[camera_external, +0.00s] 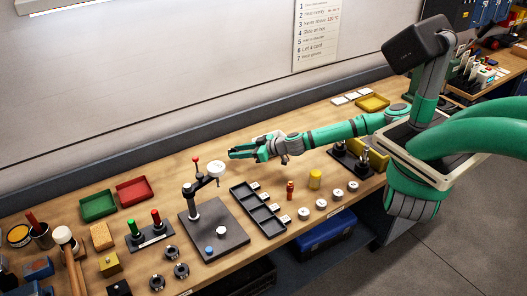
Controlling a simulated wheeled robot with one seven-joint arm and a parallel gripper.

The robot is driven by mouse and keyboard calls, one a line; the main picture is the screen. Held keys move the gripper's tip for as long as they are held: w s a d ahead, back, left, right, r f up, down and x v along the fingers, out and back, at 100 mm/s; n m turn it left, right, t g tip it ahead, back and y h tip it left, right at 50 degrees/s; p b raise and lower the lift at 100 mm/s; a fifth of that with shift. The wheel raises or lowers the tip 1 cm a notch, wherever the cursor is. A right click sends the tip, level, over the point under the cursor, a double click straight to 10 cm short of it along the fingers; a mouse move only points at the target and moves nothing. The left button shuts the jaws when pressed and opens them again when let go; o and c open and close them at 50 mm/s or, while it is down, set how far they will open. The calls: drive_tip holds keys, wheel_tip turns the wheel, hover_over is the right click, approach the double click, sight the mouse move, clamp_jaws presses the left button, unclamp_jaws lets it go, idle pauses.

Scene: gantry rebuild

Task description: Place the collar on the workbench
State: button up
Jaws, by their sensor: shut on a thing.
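My gripper (238,152) is at the left end of my outstretched green arm, above the workbench (330,115). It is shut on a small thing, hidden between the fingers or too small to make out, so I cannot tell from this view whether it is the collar. The fingers point left and are held above the wooden top, up and to the right of the white round head (216,168) on the black stand (213,230). Several dark metal rings, one of them a ring (171,252), lie at the bench's front left.
A black slotted tray (257,211) lies below my gripper. To its right stand an orange-brown bottle (290,190), a yellow cylinder (315,179) and several white round pieces (321,204). Green (98,205) and red (134,190) trays lie at the left.

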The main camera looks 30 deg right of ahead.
sight(239, 163)
drive_tip(key=f, duration=0.3)
drive_tip(key=shift+w+f, duration=0.3)
drive_tip(key=shift+f, duration=0.3)
